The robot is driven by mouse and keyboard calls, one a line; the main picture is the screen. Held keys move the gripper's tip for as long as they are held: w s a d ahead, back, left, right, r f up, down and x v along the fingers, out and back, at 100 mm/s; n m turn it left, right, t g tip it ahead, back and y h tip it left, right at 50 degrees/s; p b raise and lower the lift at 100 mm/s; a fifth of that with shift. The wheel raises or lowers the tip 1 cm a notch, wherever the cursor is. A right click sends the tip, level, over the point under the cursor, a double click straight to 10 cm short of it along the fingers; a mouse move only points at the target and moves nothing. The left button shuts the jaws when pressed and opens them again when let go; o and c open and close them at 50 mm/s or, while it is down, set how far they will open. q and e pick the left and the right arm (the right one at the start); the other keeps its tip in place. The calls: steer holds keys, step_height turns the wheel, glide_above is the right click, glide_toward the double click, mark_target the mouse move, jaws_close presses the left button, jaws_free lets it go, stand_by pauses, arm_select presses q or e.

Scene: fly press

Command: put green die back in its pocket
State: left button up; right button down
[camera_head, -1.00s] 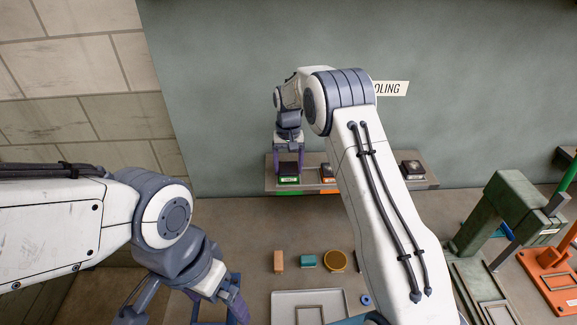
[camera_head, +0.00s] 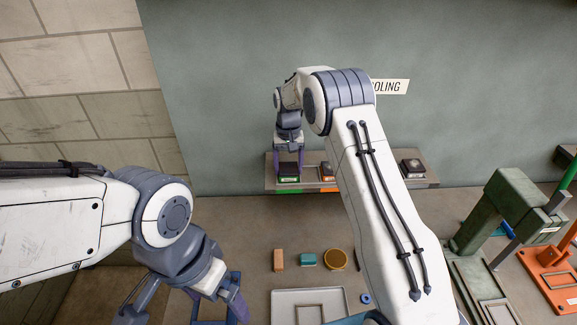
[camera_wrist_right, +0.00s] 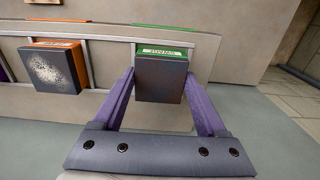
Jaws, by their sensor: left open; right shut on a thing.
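The green die, a dark block with a green label plate, is at the left end of the wall shelf in the head view (camera_head: 289,170); it also shows in the right wrist view (camera_wrist_right: 161,80). My right gripper (camera_head: 289,160) is shut on it, one purple finger on each side. The die is at the leftmost pocket, beside a green strip (camera_wrist_right: 165,28) on the shelf edge; I cannot tell whether it is fully seated. My left gripper (camera_head: 190,306) is open and empty, low at the left, partly cut off by the frame.
An orange-labelled die (camera_wrist_right: 57,66) sits in the neighbouring pocket. Another dark die (camera_head: 411,167) is farther right on the shelf (camera_head: 432,183). A green press (camera_head: 505,215) and an orange fixture (camera_head: 548,270) stand right. Small blocks and a grey tray (camera_head: 283,300) lie on the bench.

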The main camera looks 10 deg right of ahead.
stand_by(0.8)
jaws_free()
steer(key=shift+r+b, duration=0.3)
steer(key=shift+r, duration=0.1)
step_height(320, 180, up, 10)
steer(key=b, duration=0.3)
steer(key=shift+f, duration=0.15)
